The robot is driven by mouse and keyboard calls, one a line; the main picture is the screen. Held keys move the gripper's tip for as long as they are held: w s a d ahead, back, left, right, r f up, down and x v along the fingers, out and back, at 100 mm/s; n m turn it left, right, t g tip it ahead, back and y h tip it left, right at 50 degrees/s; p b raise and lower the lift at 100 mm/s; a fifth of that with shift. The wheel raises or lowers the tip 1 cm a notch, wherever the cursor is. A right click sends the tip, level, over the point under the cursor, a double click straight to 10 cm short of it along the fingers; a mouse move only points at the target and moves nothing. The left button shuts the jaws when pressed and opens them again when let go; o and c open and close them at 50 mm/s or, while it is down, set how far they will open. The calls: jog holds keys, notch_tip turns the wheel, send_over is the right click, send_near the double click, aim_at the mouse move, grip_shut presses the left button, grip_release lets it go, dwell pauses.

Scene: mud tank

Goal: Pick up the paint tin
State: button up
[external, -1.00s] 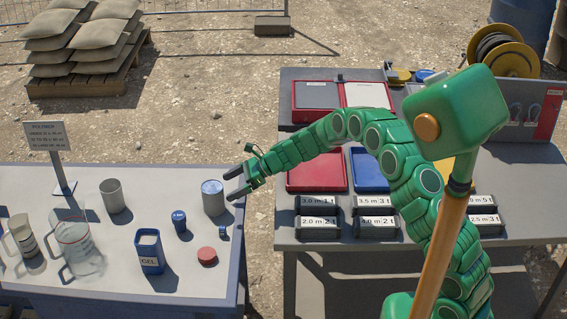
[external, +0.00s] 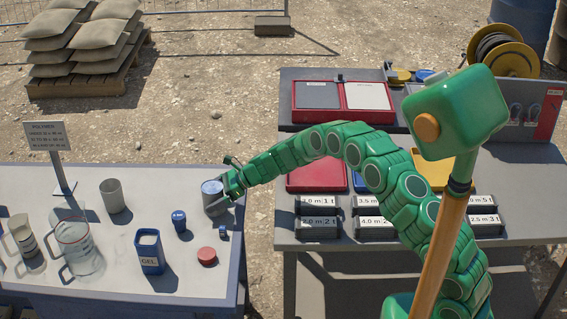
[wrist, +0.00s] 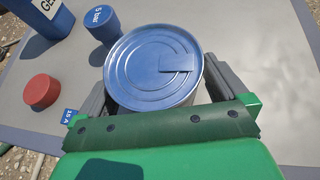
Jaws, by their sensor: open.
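The paint tin is a pale cylinder with a blue metal lid (external: 212,188), upright near the right edge of the left table. In the wrist view its round lid (wrist: 153,66) fills the middle. My gripper (external: 219,199) is at the tin, with its dark fingers on either side of it. In the wrist view my gripper (wrist: 160,88) is open around the tin. A small gap shows by the right finger; whether the left finger touches cannot be told. The lower part of the tin is hidden.
A small blue weight (wrist: 101,22) stands close to the tin. A red cap (external: 207,256) and a blue GEL box (external: 149,253) are nearer the front. A grey cup (external: 113,196) and clear jug (external: 75,240) stand further left. The table right of the tin is bare in the wrist view.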

aim_at(214, 187)
jog(key=shift+c, duration=0.3)
jog(key=c, duration=1.3)
jog(key=shift+r, duration=0.1)
jog(key=shift+c, duration=0.2)
jog(key=shift+r, duration=0.65)
notch_tip(214, 187, up, 2)
jog(key=shift+d+r, duration=0.1)
jog(key=shift+r, duration=0.05)
jog(key=s+d+r, duration=0.8)
jog(key=d+r, duration=0.1)
jog(key=d, duration=0.1)
jog(key=shift+s+d+r, duration=0.2)
jog(key=shift+s+d, duration=0.1)
jog(key=shift+d, duration=0.1)
